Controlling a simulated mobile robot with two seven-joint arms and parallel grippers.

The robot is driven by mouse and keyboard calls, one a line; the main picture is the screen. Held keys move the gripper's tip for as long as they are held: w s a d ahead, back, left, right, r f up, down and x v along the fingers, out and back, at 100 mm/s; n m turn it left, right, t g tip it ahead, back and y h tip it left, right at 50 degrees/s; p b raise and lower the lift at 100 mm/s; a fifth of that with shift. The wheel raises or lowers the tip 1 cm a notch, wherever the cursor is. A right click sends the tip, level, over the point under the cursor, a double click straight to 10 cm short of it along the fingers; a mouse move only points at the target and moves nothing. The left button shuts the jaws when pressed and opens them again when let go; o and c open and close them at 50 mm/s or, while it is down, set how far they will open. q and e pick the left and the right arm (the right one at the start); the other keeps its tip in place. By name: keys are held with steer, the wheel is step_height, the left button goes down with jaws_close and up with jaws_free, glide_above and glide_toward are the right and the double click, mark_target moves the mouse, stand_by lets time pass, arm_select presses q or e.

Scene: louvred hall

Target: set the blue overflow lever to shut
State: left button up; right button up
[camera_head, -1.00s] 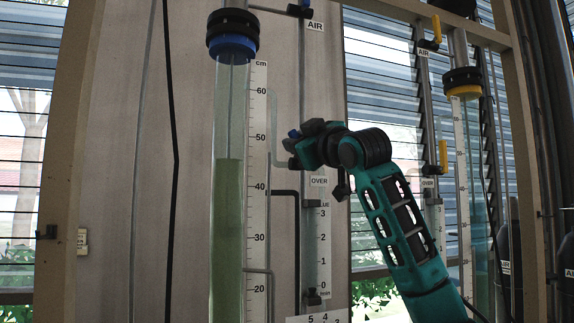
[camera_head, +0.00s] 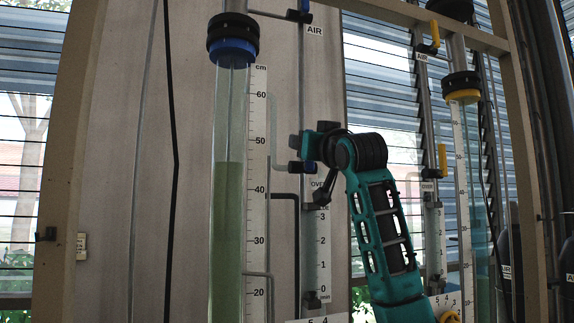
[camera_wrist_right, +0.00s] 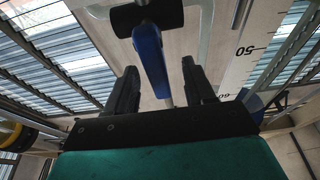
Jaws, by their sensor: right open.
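The blue overflow lever (camera_wrist_right: 150,58) shows in the right wrist view, joined to a black valve body (camera_wrist_right: 146,15). In the head view, a little of the lever's blue (camera_head: 309,165) shows at the right end of the valve body (camera_head: 297,167), above the OVER label (camera_head: 317,184); my gripper hides much of it. My right gripper (camera_head: 306,138) is at the lever. In the wrist view it is open (camera_wrist_right: 160,85), with one finger on each side of the lever and gaps between. My left gripper is not in view.
A tall tube with green liquid (camera_head: 227,235) and a white scale (camera_head: 258,220) stand left of my right gripper. A yellow-capped column (camera_head: 463,90) with yellow levers (camera_head: 442,157) stands at the right. A beige frame post (camera_head: 75,160) is at the left.

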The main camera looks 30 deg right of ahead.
steer(key=s+a+b, duration=0.1)
steer(key=s+b, duration=0.2)
steer(key=s, duration=0.3)
steer(key=shift+s+a+f, duration=0.25)
steer(key=shift+s+f, duration=0.15)
steer(key=shift+f, duration=0.05)
